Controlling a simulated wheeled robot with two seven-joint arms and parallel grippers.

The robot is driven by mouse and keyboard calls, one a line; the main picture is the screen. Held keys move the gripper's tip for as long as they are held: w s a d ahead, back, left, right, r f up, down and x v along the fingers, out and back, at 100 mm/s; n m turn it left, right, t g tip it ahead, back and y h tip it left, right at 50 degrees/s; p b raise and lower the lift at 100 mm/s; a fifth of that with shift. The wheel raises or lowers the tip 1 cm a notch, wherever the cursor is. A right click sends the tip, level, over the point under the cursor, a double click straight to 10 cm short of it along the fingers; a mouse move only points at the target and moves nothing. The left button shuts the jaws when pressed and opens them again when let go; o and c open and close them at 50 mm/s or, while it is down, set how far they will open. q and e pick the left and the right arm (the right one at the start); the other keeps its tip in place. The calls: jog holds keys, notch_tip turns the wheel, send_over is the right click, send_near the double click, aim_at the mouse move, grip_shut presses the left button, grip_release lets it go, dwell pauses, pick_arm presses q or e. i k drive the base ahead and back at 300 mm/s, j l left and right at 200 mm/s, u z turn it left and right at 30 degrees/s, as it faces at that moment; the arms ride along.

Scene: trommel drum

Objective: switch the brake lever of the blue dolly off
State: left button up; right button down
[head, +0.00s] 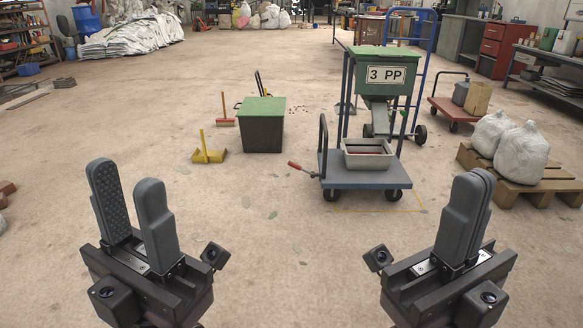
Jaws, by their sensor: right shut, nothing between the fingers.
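The blue dolly (362,179) stands on the floor ahead, right of centre, with a dark upright handle at its left end. Its brake lever (301,168) has a red grip and sticks out low from the dolly's left side, sloping up to the left. A grey tub (369,161) sits on the dolly's deck. My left gripper (133,208) is in the near left foreground, open and empty. My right gripper (468,217) is in the near right foreground, its fingers shut together with nothing between them. Both grippers are well short of the dolly and touch nothing.
A pallet (522,181) with white sacks lies right. The floor between my grippers and the dolly is clear.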

aim_at(290, 163)
jog(key=i+j+z, duration=0.15)
jog(key=i+j, duration=2.45)
jog(key=i, duration=0.1)
